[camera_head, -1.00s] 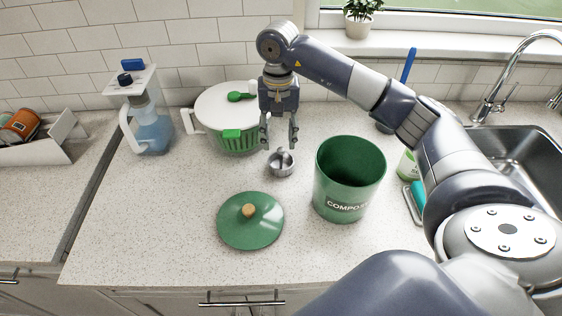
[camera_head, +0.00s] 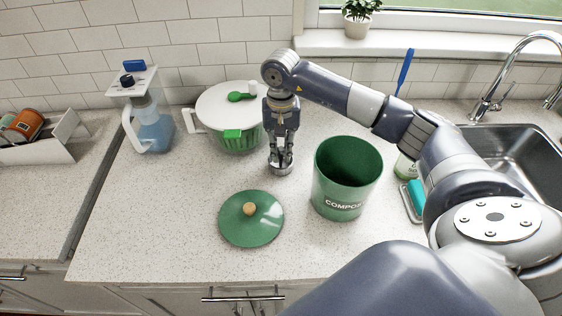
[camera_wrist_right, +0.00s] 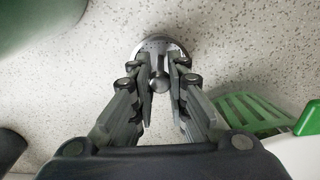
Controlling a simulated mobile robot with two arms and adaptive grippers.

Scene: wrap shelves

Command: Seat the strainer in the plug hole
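The strainer (camera_head: 281,168) is a small round metal cup standing on the counter between the green lid and the white-lidded pot. In the right wrist view its rim and central knob (camera_wrist_right: 160,83) show beyond my fingertips. My right gripper (camera_head: 281,160) points down over the strainer, its fingers drawn in on both sides of the knob and apparently shut on it. The fingers hide part of the strainer. The sink (camera_head: 515,150) is at the right; its plug hole is out of sight. My left gripper is not in view.
A green compost bin (camera_head: 345,190) stands close right of the gripper, with its green lid (camera_head: 250,225) in front. A tap (camera_head: 490,85) rises over the sink. Free counter lies at the left front.

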